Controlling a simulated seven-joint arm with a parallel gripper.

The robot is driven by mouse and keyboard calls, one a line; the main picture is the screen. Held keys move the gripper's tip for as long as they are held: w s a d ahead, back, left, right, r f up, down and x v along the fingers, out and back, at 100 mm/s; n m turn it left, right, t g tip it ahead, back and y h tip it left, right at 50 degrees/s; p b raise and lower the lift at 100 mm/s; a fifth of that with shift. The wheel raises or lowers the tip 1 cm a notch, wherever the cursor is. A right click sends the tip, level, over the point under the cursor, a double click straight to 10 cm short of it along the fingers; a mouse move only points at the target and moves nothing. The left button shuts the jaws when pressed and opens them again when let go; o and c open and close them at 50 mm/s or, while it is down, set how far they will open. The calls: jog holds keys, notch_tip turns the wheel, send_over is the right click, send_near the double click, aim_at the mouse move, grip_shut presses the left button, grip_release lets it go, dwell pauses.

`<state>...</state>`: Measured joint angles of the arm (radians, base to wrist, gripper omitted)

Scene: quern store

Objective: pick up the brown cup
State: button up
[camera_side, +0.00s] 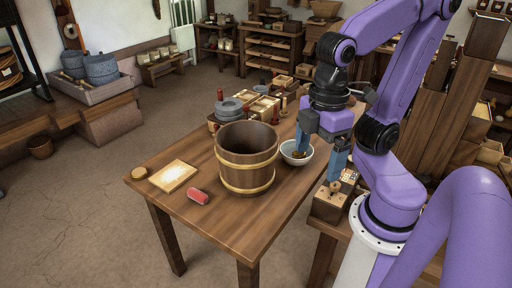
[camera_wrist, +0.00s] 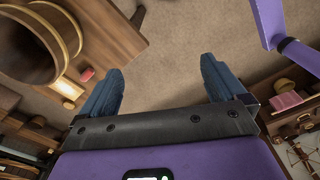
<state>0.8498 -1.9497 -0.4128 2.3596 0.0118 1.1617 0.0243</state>
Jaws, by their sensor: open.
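No brown cup can be made out for certain. A small brown thing (camera_side: 299,154) shows in or just behind the white bowl (camera_side: 286,157) on the table, partly hidden by a finger of my gripper; I cannot tell whether it is a cup. My gripper (camera_side: 318,152) is open, with its blue fingers pointing down at the right edge of the table, beside the bowl. In the wrist view my gripper (camera_wrist: 158,76) has its two fingers wide apart, with only bare floor showing between them.
A big wooden tub (camera_side: 247,165) with brass hoops stands left of the bowl; it also shows in the wrist view (camera_wrist: 72,28). A red roll (camera_side: 198,196) and a pale board (camera_side: 172,176) lie on the table's left part (camera_side: 225,212). Boxes and grey stones crowd its far end.

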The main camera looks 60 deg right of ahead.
jog(key=w+a+r+m+g+y, duration=0.15)
jog(key=w+m+y, duration=0.35)
jog(key=w+m, duration=1.25)
jog(key=w+d+m+t+y, duration=0.4)
jog(key=w+d+m+t, duration=0.1)
jog(key=w+d+m, duration=0.95)
jog(key=w+d+f+m+t+h, duration=0.1)
jog(key=w+d+m+t, duration=0.2)
jog(key=d, duration=0.6)
jog(key=w+d+f+m+t, duration=0.15)
jog(key=d+m, duration=0.25)
jog(key=d, duration=0.5)
jog(key=w+d+m+t+h, duration=0.1)
jog(key=d+m+t, duration=0.25)
jog(key=d, duration=0.55)
jog(key=f, duration=1.6)
jog(key=a+f, duration=0.1)
jog(key=f, duration=0.7)
jog(key=shift+d+f, duration=0.1)
jog(key=shift+f, duration=2.25)
notch_tip(320, 180, down, 3)
jog(key=shift+r, duration=0.1)
jog(key=shift+x, duration=1.05)
jog(key=shift+w+a+f, duration=0.25)
jog(key=shift+w+f, duration=0.05)
jog(key=shift+w, duration=0.05)
jog(key=c, duration=1.1)
